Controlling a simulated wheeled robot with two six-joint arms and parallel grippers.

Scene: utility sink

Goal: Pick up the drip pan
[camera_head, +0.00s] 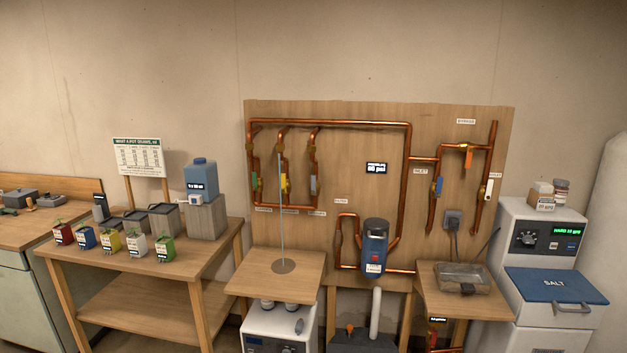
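A shallow grey, partly see-through pan (449,278), which looks like the drip pan, lies on the small wooden shelf (440,306) at the right, below the copper pipes. A small dark item shows at its front edge; I cannot tell whether it is part of the pan. Neither of my grippers is in view.
The pipe board (350,200) stands behind, with a blue canister (374,248) left of the pan. A white softener with a blue SALT lid (556,285) stands close on the right. A wooden stand (275,284) bears a thin upright rod. Several small containers fill the left table (190,262).

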